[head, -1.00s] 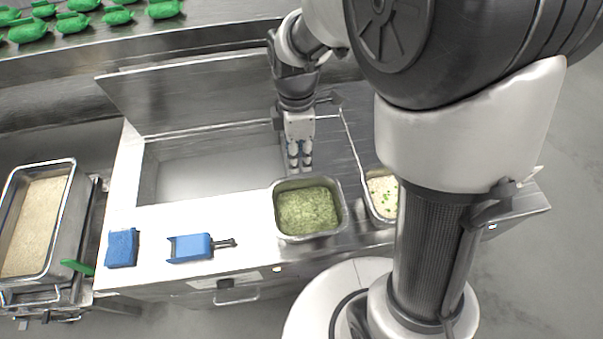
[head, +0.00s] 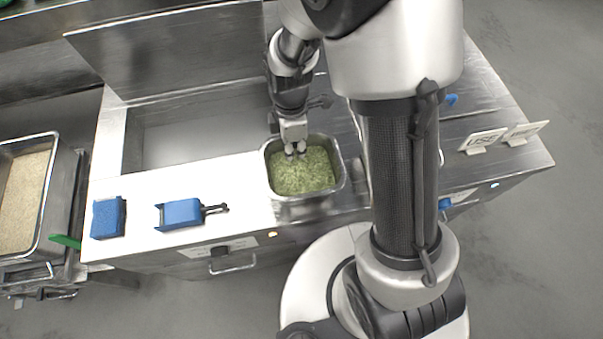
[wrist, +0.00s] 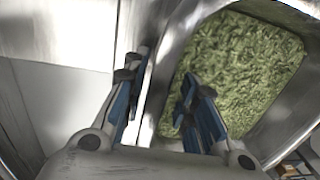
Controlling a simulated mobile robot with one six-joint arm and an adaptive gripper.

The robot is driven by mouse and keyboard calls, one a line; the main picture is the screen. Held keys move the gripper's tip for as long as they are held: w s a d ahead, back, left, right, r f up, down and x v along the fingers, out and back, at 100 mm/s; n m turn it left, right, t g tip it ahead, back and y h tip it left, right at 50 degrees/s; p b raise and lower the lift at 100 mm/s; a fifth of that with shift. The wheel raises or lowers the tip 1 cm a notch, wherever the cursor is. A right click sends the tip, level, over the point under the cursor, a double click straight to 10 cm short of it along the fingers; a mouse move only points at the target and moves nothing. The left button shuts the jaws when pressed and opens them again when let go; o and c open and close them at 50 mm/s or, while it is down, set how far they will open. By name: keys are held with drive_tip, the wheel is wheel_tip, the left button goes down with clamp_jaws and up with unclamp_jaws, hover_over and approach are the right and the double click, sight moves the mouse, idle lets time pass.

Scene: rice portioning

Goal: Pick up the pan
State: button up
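The pan is a metal pan (head: 308,208) filled with chopped green food (head: 303,174), set in the counter right of the white board. Its wall also shows in the wrist view (wrist: 277,122). My gripper (head: 295,152) is at the pan's far rim, pointing down. In the wrist view my gripper (wrist: 164,76) is open, with one blue-padded finger outside the rim and the other inside over the green food. The rim lies between the fingers. I cannot tell whether either finger touches it.
A blue scoop (head: 181,214) and a blue sponge (head: 108,217) lie on the white board (head: 140,245). An open basin (head: 185,135) is behind it. A deep tray of grain (head: 22,195) stands at the left. Small signs (head: 482,141) stand at the right.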

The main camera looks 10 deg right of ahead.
drive_tip(key=shift+f, duration=0.1)
clamp_jaws()
idle(1.2)
